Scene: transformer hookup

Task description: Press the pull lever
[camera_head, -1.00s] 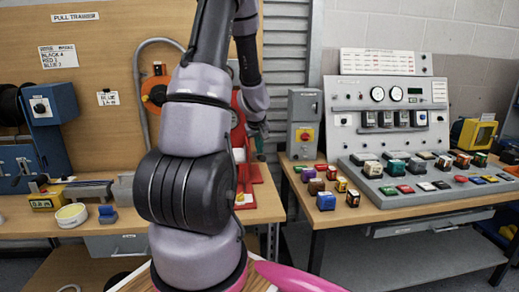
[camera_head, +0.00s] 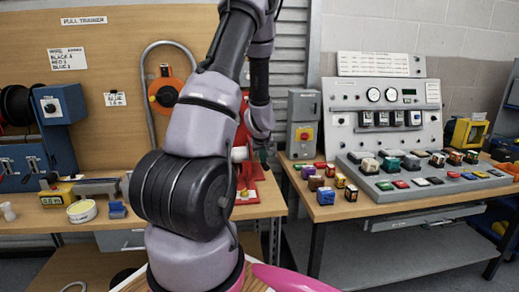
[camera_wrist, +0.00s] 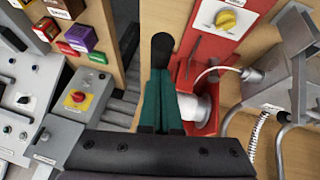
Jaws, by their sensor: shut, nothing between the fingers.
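My gripper (camera_wrist: 161,76) shows in the wrist view as two dark green fingers held together with nothing between them. A black rounded lever handle (camera_wrist: 162,46) appears just beyond the fingertips; I cannot tell whether they touch it. Beside it stands a red machine (camera_wrist: 222,22) with a yellow knob and a pale cylinder (camera_wrist: 197,108) close to the right of the fingers. In the head view the red machine (camera_head: 248,190) is partly hidden behind my arm, and the fingertips are hard to make out.
A grey switch box with a red and yellow knob (camera_head: 304,134) stands right of the red machine. A control console (camera_head: 385,118) and several small coloured blocks fill the right bench. Tools and a tape roll (camera_head: 82,211) lie on the left bench.

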